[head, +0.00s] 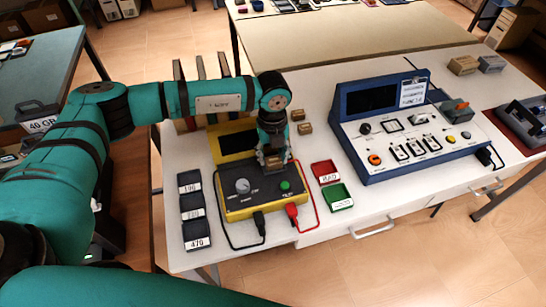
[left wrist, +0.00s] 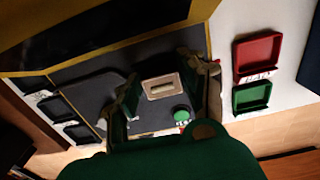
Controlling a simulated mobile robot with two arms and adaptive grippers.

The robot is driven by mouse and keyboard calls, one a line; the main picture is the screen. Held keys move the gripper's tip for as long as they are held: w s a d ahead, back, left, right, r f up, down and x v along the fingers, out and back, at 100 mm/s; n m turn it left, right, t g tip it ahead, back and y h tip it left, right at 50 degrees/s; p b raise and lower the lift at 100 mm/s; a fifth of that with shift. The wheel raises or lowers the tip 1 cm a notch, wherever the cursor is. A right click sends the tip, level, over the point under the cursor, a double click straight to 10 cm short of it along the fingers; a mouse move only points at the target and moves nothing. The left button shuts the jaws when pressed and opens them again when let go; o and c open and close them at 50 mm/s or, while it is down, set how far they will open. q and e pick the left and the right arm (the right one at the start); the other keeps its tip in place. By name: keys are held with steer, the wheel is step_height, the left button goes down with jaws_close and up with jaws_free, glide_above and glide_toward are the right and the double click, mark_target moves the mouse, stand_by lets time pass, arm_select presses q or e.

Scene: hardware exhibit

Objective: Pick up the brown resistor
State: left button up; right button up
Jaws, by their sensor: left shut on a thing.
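My left gripper (head: 273,161) is low over the black and yellow tester box (head: 235,206), at its back right part. It is shut on a small light-brown block, which I take for the brown resistor (left wrist: 162,87). In the left wrist view the block shows between the two fingers of the gripper (left wrist: 165,88), above the dark top of the tester. In the head view the fingers mostly hide it, and I cannot tell whether it touches the tester. My right gripper is not in view.
Two small brown blocks (head: 304,128) lie behind the gripper. Red (head: 325,171) and green (head: 337,197) trays stand right of the tester, labelled dark bins (head: 194,209) left. A blue console (head: 405,130) stands farther right. Red and black leads hang at the tester's front.

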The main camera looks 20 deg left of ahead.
mark_target(273, 157)
arm_select(q)
steer(key=shift+w+r, duration=0.1)
steer(key=shift+r, duration=0.4)
step_height(273, 157, up, 2)
steer(key=shift+r+b, duration=0.1)
steer(key=shift+b, duration=0.65)
steer(key=s+b, duration=0.1)
steer(key=s, duration=0.4)
steer(key=s+a+r+b, duration=0.1)
steer(key=s, duration=0.4)
steer(key=s+b, duration=0.1)
steer(key=s, duration=0.3)
steer(key=shift+s+a+r+b, duration=0.2)
steer(key=shift+s+a+b, duration=0.1)
steer(key=shift+s, duration=0.1)
steer(key=shift+s+r, duration=0.15)
steer(key=shift+s, duration=0.5)
